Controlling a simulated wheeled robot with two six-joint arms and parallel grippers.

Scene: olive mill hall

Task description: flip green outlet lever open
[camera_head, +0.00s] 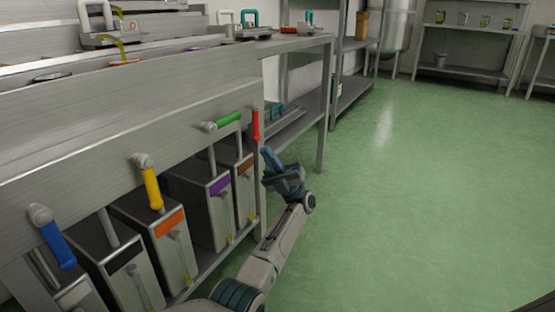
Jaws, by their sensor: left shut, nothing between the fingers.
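The green lever (225,120) is on the front of the steel bench, on a grey valve body with an outlet pipe (211,160) below it. Its handle points sideways to the right and slightly up, while the yellow lever (151,189), blue lever (58,246) and red lever (255,125) hang down. My left gripper (268,158) is shut and empty, below and to the right of the green lever and just below the red one. It is apart from the green handle in the picture. My right gripper is out of view.
Steel containers with coloured labels, one purple (219,186) and one orange (169,222), stand on a low shelf under the levers. The bench leg (322,125) stands behind my left gripper. Green floor (400,190) to the right is clear.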

